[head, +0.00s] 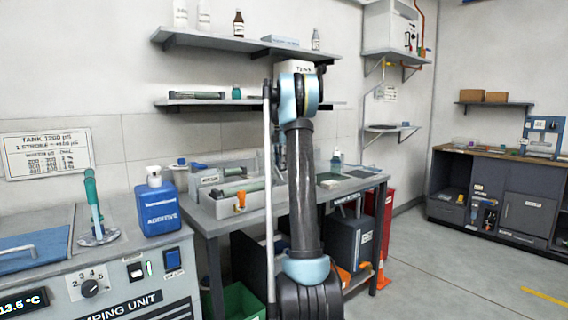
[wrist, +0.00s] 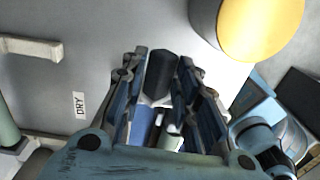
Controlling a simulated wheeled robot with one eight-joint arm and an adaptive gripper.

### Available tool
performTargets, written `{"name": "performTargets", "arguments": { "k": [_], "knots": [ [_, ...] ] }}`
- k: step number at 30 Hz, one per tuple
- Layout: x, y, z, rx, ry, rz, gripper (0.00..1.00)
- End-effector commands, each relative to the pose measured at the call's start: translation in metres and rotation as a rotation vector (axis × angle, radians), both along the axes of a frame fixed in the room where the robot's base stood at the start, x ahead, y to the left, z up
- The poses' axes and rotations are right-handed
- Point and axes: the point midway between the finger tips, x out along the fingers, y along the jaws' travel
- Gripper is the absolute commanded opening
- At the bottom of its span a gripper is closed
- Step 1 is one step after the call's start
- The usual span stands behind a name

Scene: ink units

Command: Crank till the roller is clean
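In the head view a long green roller (head: 243,188) lies in a grey unit on the bench, with an orange knob-like part (head: 240,203) at its front. My arm stands before the bench and hides part of the unit and my gripper. In the wrist view my gripper (wrist: 164,68) has its fingers on either side of a dark, rounded piece (wrist: 168,74). I cannot tell whether they press on it or whether it is the crank grip. A pale green cylinder (wrist: 7,128) shows at the left edge. Ink on the roller is too small to judge.
A yellow-topped cylinder (wrist: 262,25) is close to the right of my fingers. A DRY label (wrist: 79,105) and a pale handle-like bar (wrist: 30,46) are at left. A blue additive bottle (head: 158,205) stands left of the bench (head: 213,229).

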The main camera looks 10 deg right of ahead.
Motion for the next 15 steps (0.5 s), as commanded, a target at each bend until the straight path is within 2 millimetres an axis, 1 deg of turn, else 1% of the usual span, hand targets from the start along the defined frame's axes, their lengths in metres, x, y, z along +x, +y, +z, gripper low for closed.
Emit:
{"name": "performTargets", "arguments": {
  "k": [1, 2, 6, 8, 9, 11, 15],
  "knots": [
    [0.006, 0.008, -0.004, 0.010, -0.006, 0.009, 0.37],
    [0.006, 0.008, -0.005, 0.010, -0.005, 0.009, 0.42],
    [0.005, 0.004, -0.004, 0.009, -0.006, 0.004, 0.42],
    [0.002, 0.001, -0.001, 0.009, -0.009, 0.002, 0.48],
    [0.000, 0.000, 0.002, 0.009, -0.011, 0.001, 0.50],
    [-0.004, -0.001, 0.005, 0.008, -0.014, 0.000, 0.42],
    [-0.007, -0.001, 0.008, 0.007, -0.015, -0.001, 0.42]
  ]
}}
